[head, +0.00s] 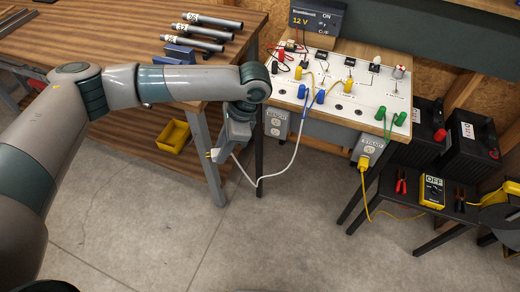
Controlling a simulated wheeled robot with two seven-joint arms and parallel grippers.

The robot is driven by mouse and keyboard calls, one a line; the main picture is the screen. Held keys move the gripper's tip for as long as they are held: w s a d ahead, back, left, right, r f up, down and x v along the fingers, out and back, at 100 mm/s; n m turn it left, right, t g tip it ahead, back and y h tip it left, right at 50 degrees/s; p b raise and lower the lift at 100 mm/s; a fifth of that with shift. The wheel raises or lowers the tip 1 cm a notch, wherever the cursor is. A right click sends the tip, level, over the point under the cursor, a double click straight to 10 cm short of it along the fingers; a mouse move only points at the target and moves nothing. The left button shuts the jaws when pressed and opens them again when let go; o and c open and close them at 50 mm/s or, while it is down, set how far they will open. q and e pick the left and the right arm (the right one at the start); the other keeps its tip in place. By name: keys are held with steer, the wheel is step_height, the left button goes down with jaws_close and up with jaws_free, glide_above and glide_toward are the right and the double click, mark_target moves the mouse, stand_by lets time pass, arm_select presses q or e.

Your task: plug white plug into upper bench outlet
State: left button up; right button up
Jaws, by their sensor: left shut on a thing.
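My left gripper (224,150) hangs below the arm's wrist, beside the wooden table's front leg. It is shut on the white plug (215,155), whose brass-coloured prongs point left, away from the outlets. A white cord (258,182) loops from the plug down and back up to the bench panel. One grey outlet box (277,122) is on the bench front, to the right of the gripper and apart from it. A second outlet box (368,149) is farther right, with a yellow plug (363,162) in its lower part. The box labels are too small to read. My right gripper is out of view.
The white bench panel (340,88) carries coloured terminals and leads. The wooden table (130,60) with metal tubes is at left, a yellow bin (173,136) below it. A low black stool (440,203) holds a meter and pliers at right. The floor in front is clear.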

arm_select(q)
steer(key=w+d+f+m+t+h+p, duration=0.2)
steer(key=d+f+m, duration=0.3)
steer(key=m, duration=0.7)
steer(key=w+d+f+m+t+h+p, duration=0.1)
steer(key=w+d+f+m+t+h, duration=0.2)
steer(key=m, duration=0.9)
steer(key=shift+w+d+f+h+p, duration=0.4)
steer(key=shift+w+d+f, duration=0.2)
steer(key=shift+d+f, duration=0.3)
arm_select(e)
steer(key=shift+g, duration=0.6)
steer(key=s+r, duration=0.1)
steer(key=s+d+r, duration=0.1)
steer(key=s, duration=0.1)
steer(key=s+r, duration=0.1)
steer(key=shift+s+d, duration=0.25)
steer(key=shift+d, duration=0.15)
arm_select(q)
steer(key=shift+w+d, duration=0.1)
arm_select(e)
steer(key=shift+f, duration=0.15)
